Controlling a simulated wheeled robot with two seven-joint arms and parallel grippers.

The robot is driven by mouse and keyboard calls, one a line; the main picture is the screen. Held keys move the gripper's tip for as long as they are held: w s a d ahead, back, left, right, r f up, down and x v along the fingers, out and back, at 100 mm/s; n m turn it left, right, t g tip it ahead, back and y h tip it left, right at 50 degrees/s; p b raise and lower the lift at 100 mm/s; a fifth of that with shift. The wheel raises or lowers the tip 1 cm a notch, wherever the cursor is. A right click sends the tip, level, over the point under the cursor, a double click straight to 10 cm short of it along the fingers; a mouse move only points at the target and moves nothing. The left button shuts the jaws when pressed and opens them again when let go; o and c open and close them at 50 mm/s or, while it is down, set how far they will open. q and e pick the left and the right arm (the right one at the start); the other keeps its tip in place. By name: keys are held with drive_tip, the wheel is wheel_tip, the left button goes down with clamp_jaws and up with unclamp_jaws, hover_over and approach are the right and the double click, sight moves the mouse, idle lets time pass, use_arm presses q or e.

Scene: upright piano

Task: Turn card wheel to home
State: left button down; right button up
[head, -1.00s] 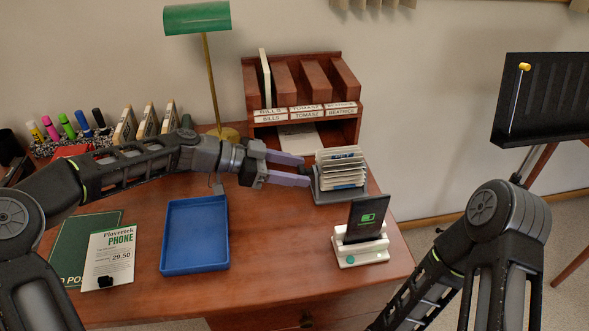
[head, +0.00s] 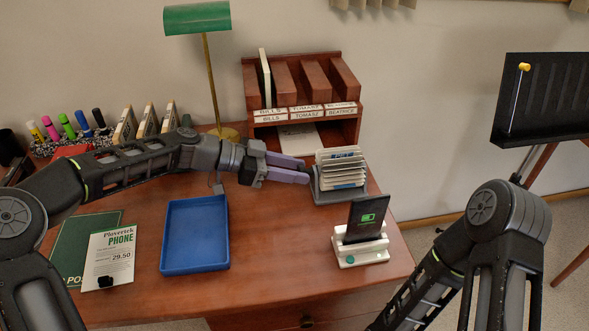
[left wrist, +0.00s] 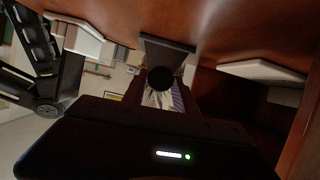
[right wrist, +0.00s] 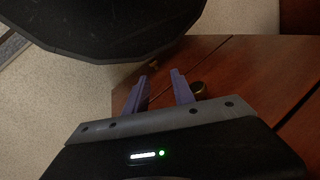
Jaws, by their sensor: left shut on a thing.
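The card wheel (head: 342,186) stands on the right part of the desk, its white cards (head: 341,168) fanned in a dark grey base. My left gripper (head: 305,170) reaches in from the left and is shut at the wheel's left side, on its dark knob. In the left wrist view the round black knob (left wrist: 160,78) sits between my fingers, with the cards partly hidden behind it. My right gripper (right wrist: 158,84) is open and empty in the right wrist view, near the desk's wooden front; it is outside the head view.
A phone (head: 367,216) leans on a white dock (head: 360,249) in front of the wheel. A wooden letter rack (head: 306,117) stands behind it. A blue tray (head: 195,235) lies left, below my left arm, and a green lamp (head: 211,80) rises behind that arm.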

use_arm(q)
drive_tip(key=shift+w+f+n+g+h+p, duration=0.15)
drive_tip(key=shift+n+g+h+p, duration=0.1)
drive_tip(key=shift+n+g, duration=0.7)
drive_tip(key=shift+w+r+n+g+h+p, duration=0.1)
drive_tip(key=shift+n+g+h+p, duration=0.3)
drive_tip(key=shift+n, duration=0.85)
drive_tip(key=c, duration=1)
unclamp_jaws()
drive_tip(key=shift+v, duration=3.9)
